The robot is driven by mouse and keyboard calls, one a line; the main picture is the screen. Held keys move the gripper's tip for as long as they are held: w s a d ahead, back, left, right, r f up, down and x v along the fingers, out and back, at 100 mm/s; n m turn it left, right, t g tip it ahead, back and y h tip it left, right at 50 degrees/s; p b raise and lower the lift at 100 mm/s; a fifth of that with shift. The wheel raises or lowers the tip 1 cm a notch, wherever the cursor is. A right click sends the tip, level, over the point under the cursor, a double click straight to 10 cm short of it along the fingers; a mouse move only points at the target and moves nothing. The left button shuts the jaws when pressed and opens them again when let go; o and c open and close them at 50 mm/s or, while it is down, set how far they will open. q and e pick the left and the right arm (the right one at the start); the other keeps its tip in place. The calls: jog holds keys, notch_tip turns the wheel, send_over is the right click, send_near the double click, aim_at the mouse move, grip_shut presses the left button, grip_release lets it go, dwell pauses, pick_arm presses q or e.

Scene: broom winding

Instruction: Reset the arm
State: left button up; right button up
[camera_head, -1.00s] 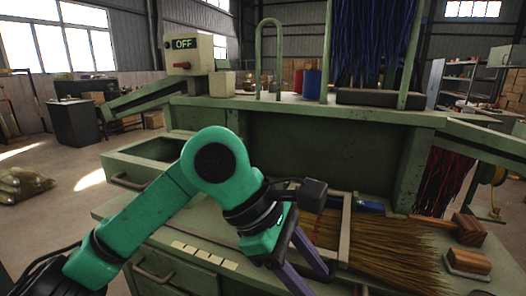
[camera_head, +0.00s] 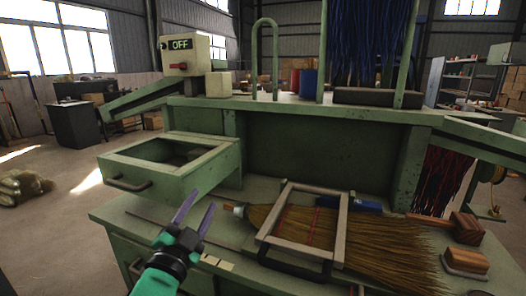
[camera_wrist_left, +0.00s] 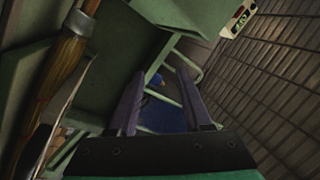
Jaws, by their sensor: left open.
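My left gripper (camera_head: 204,198) is at the lower middle of the head view. Its two purple fingers are spread, with nothing between them. It is in front of the green bench, between the open drawer and the broom, apart from both as far as I can tell. In the left wrist view the empty fingers (camera_wrist_left: 158,71) point at green bench parts. The straw broom (camera_head: 385,238) lies on the bench top, its narrow end to the left. A pale rectangular frame (camera_head: 343,225) lies across it. My right gripper is not in view.
The green drawer (camera_head: 198,178) stands open at left. A switch box (camera_head: 186,55) reading OFF stands on the upper ledge, near red and blue spools (camera_head: 310,83). Wooden brushes (camera_head: 466,228) lie at the right. The bench top between drawer and broom is mostly clear.

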pick_arm(q)
jog(key=s+a+f+n+g+y, duration=0.1)
jog(key=s+a+f+n+g, duration=0.15)
jog(key=f, duration=0.45)
jog(key=s+a+f+n+g+y, duration=0.1)
jog(key=s+a+f+n+g, duration=0.15)
jog(key=f, duration=0.45)
jog(key=s+a+f+n+g+y, duration=0.1)
jog(key=s+a+f+g+y, duration=0.15)
jog(key=f, duration=0.45)
jog(key=s+a+f+n+g+h, duration=0.1)
jog(key=s+a+f+n+g, duration=0.15)
jog(key=s+f+g, duration=1.1)
jog(key=s+f+t+p, duration=0.1)
jog(key=s+f+t, duration=0.1)
jog(key=f, duration=0.7)
jog(key=s+f+t+p, duration=0.1)
jog(key=s+f+p, duration=0.1)
jog(key=f, duration=0.7)
jog(key=s+a+f+p, duration=0.1)
jog(key=s+f, duration=0.5)
jog(key=s, duration=0.2)
jog(key=s+a+f+g+p, duration=0.1)
jog(key=s+f, duration=0.6)
jog(key=s, duration=0.2)
jog(key=shift+s, duration=0.15)
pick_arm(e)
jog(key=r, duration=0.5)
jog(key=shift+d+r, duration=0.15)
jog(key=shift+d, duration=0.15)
